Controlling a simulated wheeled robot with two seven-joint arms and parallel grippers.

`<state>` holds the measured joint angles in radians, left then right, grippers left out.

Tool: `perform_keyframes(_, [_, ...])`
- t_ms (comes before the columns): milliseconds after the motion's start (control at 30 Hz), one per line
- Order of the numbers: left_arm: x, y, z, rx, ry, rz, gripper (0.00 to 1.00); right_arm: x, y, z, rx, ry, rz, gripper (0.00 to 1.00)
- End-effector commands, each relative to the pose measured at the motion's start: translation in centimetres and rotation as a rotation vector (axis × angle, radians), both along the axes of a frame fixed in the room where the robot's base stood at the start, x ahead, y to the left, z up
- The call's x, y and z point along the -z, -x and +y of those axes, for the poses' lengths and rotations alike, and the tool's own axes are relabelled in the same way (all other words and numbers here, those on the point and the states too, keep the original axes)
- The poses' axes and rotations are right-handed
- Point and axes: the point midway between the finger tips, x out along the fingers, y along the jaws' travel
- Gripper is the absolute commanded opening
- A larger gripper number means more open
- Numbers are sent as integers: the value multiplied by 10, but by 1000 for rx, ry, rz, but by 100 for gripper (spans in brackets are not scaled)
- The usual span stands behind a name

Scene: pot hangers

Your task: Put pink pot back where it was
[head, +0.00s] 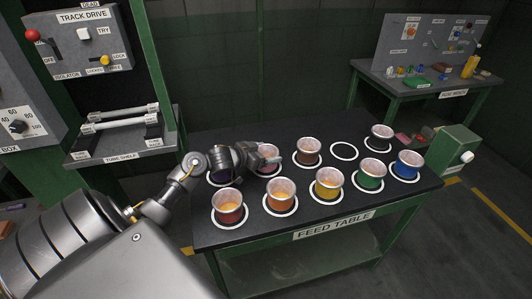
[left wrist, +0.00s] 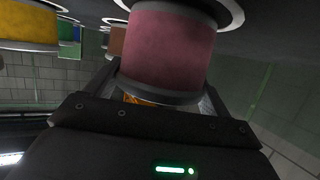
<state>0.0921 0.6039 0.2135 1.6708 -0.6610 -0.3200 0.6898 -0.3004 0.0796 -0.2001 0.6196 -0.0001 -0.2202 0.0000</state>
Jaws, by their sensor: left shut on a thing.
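The pink pot (head: 268,149) is in the back row of the feed table, partly hidden behind my left gripper (head: 264,158). In the left wrist view the pink pot (left wrist: 170,48) fills the middle, between the fingers, with part of a white ring (left wrist: 236,14) around its base end. My left gripper is shut on the pot's side. The pot looks upright and at or very near the table top; I cannot tell whether it touches. An empty white ring (head: 344,151) lies further right in the back row. My right gripper is not in view.
The feed table (head: 300,226) holds several other pots on rings: red (head: 229,214), orange (head: 280,204), yellow (head: 328,191), green (head: 370,182), blue (head: 406,172), brown (head: 308,158). A dark purple pot is mostly hidden by my arm. A green box (head: 452,150) stands beyond the right end.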

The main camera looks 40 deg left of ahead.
Motion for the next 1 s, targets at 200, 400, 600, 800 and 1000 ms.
perform_keyframes(200, [2,0,0,0,0,0,93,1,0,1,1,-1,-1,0])
perform_keyframes(400, [2,0,0,0,0,0,100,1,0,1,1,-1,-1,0])
perform_keyframes(600, [-2,5,1,-1,0,0,100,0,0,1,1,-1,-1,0])
perform_keyframes(800, [-14,39,9,0,-4,1,100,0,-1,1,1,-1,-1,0])
perform_keyframes(1000, [-28,78,17,1,-2,1,100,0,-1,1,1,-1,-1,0])
